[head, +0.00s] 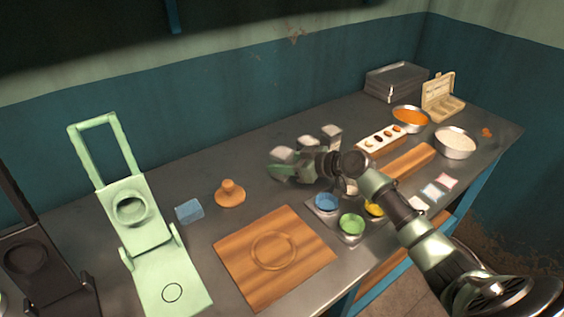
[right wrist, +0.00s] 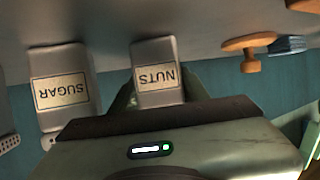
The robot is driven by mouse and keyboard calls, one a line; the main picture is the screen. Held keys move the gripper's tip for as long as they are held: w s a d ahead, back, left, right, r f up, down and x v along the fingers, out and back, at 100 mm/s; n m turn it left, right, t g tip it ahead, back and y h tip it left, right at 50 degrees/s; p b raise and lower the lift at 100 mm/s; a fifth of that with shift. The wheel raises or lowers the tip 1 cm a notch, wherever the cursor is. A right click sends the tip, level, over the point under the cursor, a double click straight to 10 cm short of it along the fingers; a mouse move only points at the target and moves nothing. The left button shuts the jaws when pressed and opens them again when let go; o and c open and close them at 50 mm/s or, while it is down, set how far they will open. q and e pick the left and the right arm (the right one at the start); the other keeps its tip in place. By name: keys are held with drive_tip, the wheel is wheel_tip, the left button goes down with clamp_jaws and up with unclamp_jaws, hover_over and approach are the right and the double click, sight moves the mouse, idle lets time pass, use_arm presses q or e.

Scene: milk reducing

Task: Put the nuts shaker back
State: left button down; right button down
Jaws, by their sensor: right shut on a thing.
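The nuts shaker (right wrist: 156,65) is a grey metal container with a cream NUTS label, upside down in the right wrist view. My right gripper (right wrist: 160,92) is shut on it, with green fingers on both sides. In the head view my right gripper (head: 290,174) is at the middle of the table, low by the row of shakers. The leftmost pale-topped shaker (head: 282,154) there appears to be the nuts one, partly hidden by the gripper. The sugar shaker (right wrist: 62,88) stands beside it, apart. I cannot tell whether the nuts shaker touches the table. My left gripper is out of view.
A wooden board (head: 240,275), a wooden stamp-like piece (head: 230,194) and a blue block (head: 189,211) lie left of the gripper. A white holder (head: 380,140) and metal bowls (head: 455,145) stand right.

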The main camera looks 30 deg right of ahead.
drive_tip(key=c, duration=1)
unclamp_jaws()
drive_tip(key=shift+f, duration=0.1)
drive_tip(key=shift+r, duration=0.25)
drive_tip(key=b+v, duration=0.1)
drive_tip(key=v, duration=0.4)
drive_tip(key=b+v, duration=0.1)
drive_tip(key=v, duration=0.4)
drive_tip(key=shift+s+d+f, duration=0.1)
drive_tip(key=shift+s+d, duration=0.1)
drive_tip(key=shift+s, duration=0.15)
drive_tip(key=shift+s+d+r, duration=0.25)
drive_tip(key=shift+s+r, duration=0.05)
drive_tip(key=shift+s, duration=0.15)
drive_tip(key=shift+r, duration=0.1)
